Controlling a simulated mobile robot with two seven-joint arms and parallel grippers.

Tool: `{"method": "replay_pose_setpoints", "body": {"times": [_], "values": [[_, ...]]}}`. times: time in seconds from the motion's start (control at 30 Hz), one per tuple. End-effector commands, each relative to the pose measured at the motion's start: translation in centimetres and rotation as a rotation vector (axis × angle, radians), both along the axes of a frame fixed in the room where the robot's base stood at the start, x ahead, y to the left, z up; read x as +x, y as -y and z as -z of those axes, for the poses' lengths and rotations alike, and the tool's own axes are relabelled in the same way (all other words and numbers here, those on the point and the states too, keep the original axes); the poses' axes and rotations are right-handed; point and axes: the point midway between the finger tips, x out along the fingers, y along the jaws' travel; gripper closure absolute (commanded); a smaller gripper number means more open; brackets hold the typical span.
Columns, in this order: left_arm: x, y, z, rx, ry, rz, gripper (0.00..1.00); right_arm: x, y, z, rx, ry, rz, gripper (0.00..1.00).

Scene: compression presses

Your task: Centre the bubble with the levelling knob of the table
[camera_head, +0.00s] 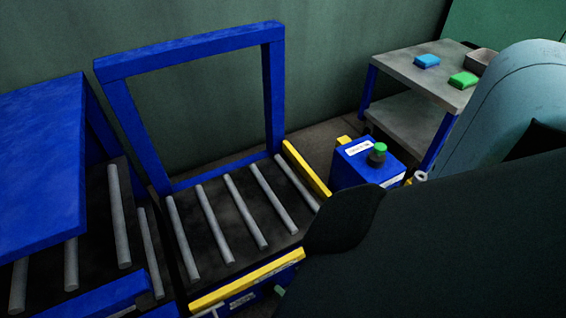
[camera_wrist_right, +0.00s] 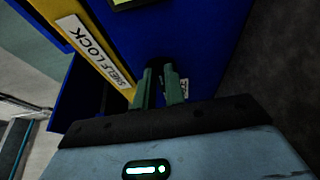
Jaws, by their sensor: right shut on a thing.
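My right gripper (camera_wrist_right: 159,74) shows in the right wrist view, its two green fingers close together against the blue front panel (camera_wrist_right: 200,40) of the roller table. They are shut on a small dark thing, likely the levelling knob, mostly hidden between them. In the head view my dark right arm hides most of this gripper; a green bit of it (camera_head: 280,292) shows beside the table's front. A yellow-green patch in a dark frame (camera_wrist_right: 130,3), possibly the level, is cut off at the top of the wrist view. No bubble can be made out. My left gripper is in neither view.
The roller table (camera_head: 232,215) has a yellow front bar (camera_head: 247,280) and a blue frame behind. A yellow "SHELF LOCK" bar (camera_wrist_right: 85,45) runs beside the gripper. A blue box with a green-topped button (camera_head: 378,152) and a grey cart (camera_head: 405,68) stand behind.

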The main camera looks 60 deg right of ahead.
Motion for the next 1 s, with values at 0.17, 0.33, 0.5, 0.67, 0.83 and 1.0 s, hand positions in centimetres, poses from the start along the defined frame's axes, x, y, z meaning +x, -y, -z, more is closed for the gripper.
{"method": "replay_pose_setpoints", "body": {"times": [0.17,0.33,0.5,0.67,0.83,1.0], "values": [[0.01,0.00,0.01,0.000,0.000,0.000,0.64,-0.47,-0.06,0.45,0.023,-0.006,-0.006,1.00],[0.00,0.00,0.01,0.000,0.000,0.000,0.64,-0.36,-0.02,0.25,0.037,0.007,-0.009,1.00],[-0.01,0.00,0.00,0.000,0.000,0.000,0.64,-0.28,0.04,0.10,0.043,0.015,-0.011,1.00],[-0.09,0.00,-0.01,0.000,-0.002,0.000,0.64,-0.25,0.06,0.03,0.043,0.019,-0.011,1.00],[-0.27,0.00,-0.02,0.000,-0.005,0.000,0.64,-0.22,0.05,-0.02,0.044,0.022,-0.011,1.00],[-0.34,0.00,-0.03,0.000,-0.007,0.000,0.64,-0.16,0.05,-0.08,0.044,0.024,-0.011,0.75]]}}
